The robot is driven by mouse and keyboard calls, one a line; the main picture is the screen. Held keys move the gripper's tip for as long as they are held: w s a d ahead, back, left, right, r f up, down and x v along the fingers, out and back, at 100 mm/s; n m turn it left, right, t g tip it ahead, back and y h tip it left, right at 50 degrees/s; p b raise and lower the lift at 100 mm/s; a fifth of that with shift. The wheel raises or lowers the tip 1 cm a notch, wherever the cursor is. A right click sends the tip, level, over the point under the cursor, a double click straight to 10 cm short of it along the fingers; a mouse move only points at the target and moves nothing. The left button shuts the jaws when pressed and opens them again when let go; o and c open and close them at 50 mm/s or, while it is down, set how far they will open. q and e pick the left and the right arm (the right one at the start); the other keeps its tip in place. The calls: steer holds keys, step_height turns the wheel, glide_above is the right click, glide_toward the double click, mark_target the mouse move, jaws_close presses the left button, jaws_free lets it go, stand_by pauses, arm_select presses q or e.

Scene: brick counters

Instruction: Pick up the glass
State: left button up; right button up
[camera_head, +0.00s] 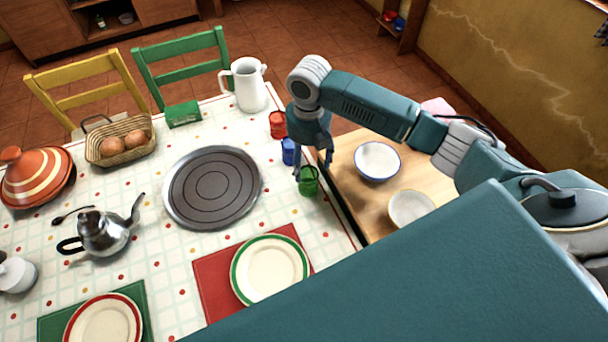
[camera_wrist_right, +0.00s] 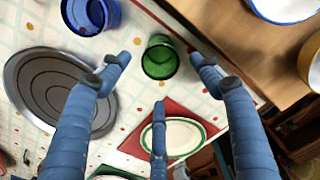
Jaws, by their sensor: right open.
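A green glass (camera_head: 309,182) stands upright near the right edge of the set table. A blue glass (camera_head: 288,152) and a red glass (camera_head: 278,125) stand in a row behind it. My right gripper (camera_head: 312,166) points down just above the green glass, its fingers open and empty. In the right wrist view the green glass (camera_wrist_right: 160,60) shows in the gap between the spread fingers (camera_wrist_right: 160,68). The blue glass (camera_wrist_right: 90,14) is outside them, at the upper left. I cannot tell whether a finger touches the green glass. My left gripper is not in view.
A round dark tray (camera_head: 212,187) lies left of the glasses. A white pitcher (camera_head: 247,84) stands behind them. A green-rimmed plate (camera_head: 270,268) is in front on a red mat. Bowls (camera_head: 377,161) stand on the wooden counter (camera_head: 345,160) to the right.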

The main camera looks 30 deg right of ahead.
mark_target(308, 178)
steer(key=shift+s+f, duration=0.2)
steer(key=shift+f, duration=1.35)
steer(key=f+p, duration=0.1)
steer(key=f, duration=0.1)
steer(key=f+p, duration=0.1)
steer(key=f, duration=0.2)
steer(key=shift+w+d, duration=0.1)
steer(key=shift+w, duration=0.1)
steer(key=shift+f, duration=0.2)
steer(key=shift+c, duration=1.3)
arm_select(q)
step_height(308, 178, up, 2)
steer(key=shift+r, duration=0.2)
arm_select(e)
steer(key=c, duration=1.1)
